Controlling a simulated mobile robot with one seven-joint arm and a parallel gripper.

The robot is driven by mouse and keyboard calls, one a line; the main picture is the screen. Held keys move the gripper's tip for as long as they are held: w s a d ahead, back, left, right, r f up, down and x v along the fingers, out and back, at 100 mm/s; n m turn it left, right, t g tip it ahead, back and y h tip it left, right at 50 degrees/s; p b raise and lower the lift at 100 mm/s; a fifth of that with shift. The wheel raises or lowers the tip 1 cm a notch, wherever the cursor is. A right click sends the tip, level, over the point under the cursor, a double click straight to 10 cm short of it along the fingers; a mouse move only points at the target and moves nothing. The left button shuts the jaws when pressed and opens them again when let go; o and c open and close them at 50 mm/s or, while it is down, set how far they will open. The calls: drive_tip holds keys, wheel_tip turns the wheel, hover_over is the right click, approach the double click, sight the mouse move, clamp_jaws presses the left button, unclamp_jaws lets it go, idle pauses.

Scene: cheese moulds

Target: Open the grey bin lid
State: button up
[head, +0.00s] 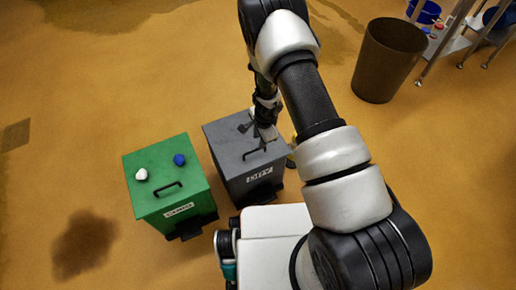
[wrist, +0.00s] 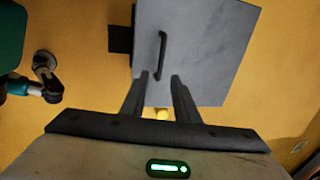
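The grey bin (head: 262,183) stands in the middle of the head view, with a white label on its front. Its grey lid (head: 224,136) looks shut and flat, with a dark bar handle (head: 258,152) near the front. My gripper (head: 254,127) is over the lid in the head view, partly hidden by my arm. In the wrist view my gripper (wrist: 160,76) is open and empty, its two fingers apart over the lid (wrist: 210,45). The handle (wrist: 161,55) lies just beyond the fingertips, nearer the left finger. I cannot tell the height gap to the lid.
A green bin (head: 165,170) stands left of the grey one, with a white lump (head: 141,174) and a blue lump (head: 179,160) on its lid. A tall brown bin (head: 386,62) stands at the back right, near a blue bucket (head: 428,13).

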sight(257, 149)
drive_tip(key=f, duration=0.2)
drive_tip(key=w+f+b, duration=0.1)
drive_tip(key=f, duration=0.4)
drive_tip(key=shift+w+a+f+b, duration=0.25)
drive_tip(key=shift+a+b, duration=0.05)
clamp_jaws()
